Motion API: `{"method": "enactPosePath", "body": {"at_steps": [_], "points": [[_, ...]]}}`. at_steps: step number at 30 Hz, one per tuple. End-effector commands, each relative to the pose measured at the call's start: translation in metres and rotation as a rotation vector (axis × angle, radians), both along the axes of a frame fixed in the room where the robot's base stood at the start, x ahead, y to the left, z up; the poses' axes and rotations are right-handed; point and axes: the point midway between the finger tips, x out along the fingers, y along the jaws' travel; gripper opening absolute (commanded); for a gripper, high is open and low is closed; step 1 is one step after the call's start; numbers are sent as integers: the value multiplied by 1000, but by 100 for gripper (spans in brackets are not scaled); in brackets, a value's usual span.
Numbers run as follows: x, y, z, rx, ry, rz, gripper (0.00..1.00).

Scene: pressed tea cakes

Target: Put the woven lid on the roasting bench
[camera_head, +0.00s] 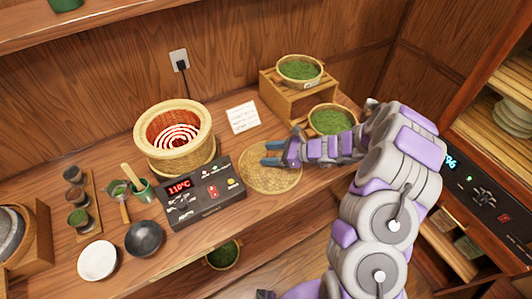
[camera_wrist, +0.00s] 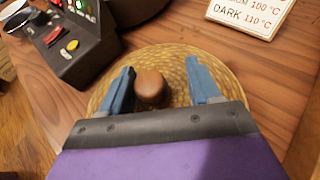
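The woven lid (camera_head: 268,180) is a round, flat, tan disc lying on the wooden counter, right of the control box. In the wrist view the lid (camera_wrist: 180,60) shows a round brown wooden knob (camera_wrist: 151,87) at its middle. My gripper (camera_head: 271,153) is over the lid. In the wrist view its two blue fingers (camera_wrist: 162,86) are apart, with the knob between them, nearer the left finger. There is a clear gap to the right finger. The roasting bench (camera_head: 105,217) is the long wooden counter under these things.
A woven roasting basket (camera_head: 181,155) with a glowing coil stands left of the lid. The control box (camera_head: 203,199) reads 110°C. A white card (camera_head: 242,115) lies behind, and a basket of green leaves (camera_head: 331,120) is to the right. Bowls (camera_head: 97,260) stand at the front left.

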Motion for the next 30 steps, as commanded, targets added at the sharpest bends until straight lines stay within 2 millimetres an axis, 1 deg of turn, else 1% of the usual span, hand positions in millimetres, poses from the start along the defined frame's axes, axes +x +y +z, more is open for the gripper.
{"method": "enactPosePath", "body": {"at_steps": [3,12,15,19,24,27,30], "points": [[0,-1,0,0,-1,-2,62],[0,12,-2,-14,-1,-2,62],[0,10,-1,-13,-1,-3,62],[-1,-7,6,-7,-2,-5,62],[-7,-43,21,0,-2,-8,62],[-10,-61,29,-3,-1,-9,62],[-14,-73,36,-8,-2,-7,62]]}}
